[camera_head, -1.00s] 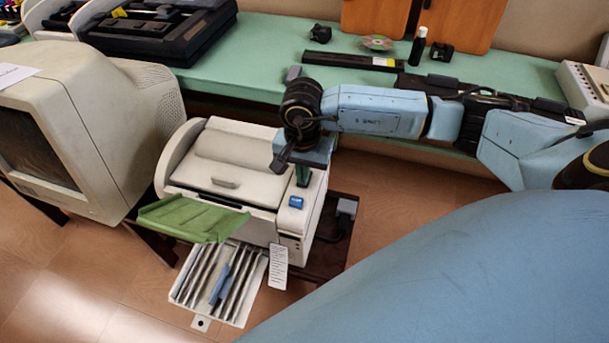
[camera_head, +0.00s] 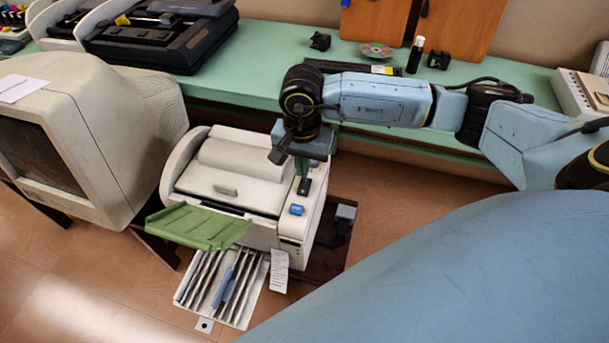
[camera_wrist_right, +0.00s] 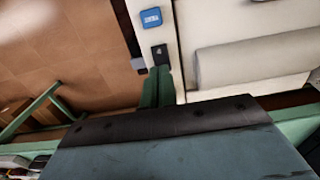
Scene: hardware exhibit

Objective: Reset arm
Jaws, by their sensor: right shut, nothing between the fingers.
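My right gripper (camera_head: 304,170) hangs over the right front part of a cream printer (camera_head: 237,184). Its green fingers are shut and empty, also seen in the right wrist view (camera_wrist_right: 160,86). A dark switch (camera_head: 304,186) shows just past the fingertips, beside a blue button (camera_head: 296,210). In the right wrist view, the dark switch (camera_wrist_right: 160,54) and blue button (camera_wrist_right: 151,18) lie beyond the fingertips. I cannot tell how large the gap to the switch is. My left gripper is not in view.
A green tray (camera_head: 198,226) juts from the printer's front, above a ribbed pale tray (camera_head: 246,311). A bulky monitor (camera_head: 100,130) stands left. A green table (camera_head: 265,35) runs behind, holding a dark bottle (camera_head: 416,54).

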